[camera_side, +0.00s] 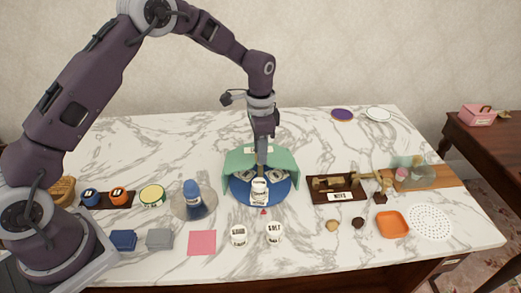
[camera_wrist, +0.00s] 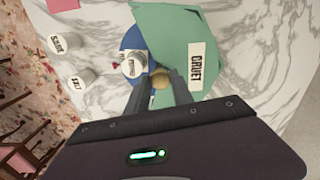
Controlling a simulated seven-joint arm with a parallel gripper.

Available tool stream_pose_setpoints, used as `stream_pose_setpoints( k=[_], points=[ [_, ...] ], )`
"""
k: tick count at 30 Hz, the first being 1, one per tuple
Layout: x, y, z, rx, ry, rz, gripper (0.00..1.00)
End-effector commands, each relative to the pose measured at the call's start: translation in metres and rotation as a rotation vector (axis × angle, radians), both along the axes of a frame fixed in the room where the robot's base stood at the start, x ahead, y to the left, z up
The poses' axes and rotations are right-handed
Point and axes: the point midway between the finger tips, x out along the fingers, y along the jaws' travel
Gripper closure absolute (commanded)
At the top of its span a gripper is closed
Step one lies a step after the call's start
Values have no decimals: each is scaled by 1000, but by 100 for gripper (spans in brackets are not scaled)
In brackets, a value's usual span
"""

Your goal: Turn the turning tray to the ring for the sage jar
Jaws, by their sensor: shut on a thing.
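The turning tray (camera_side: 240,195) is a blue disc, partly covered by a green curved screen (camera_side: 285,162). My gripper (camera_side: 262,168) reaches down at the tray's middle. In the wrist view its fingers (camera_wrist: 158,85) are shut on a tan round knob (camera_wrist: 160,76). The sage jar (camera_side: 239,236) is white and stands on the table in front of the tray; its label reads SAGE in the wrist view (camera_wrist: 61,44). A ring for it cannot be made out; the screen hides part of the tray.
A salt jar (camera_side: 275,232) stands right of the sage jar. A small red pointer (camera_side: 263,211) lies at the tray's front edge. The green screen has a CRUET label (camera_wrist: 196,66).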

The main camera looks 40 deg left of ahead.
Motion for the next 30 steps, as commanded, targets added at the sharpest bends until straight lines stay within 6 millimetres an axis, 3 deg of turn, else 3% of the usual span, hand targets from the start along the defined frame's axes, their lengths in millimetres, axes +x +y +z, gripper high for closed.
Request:
stream_pose_setpoints(
  k=[30],
  points=[
    [1, 0, 1, -1, -5, -508, 100]
  ],
)
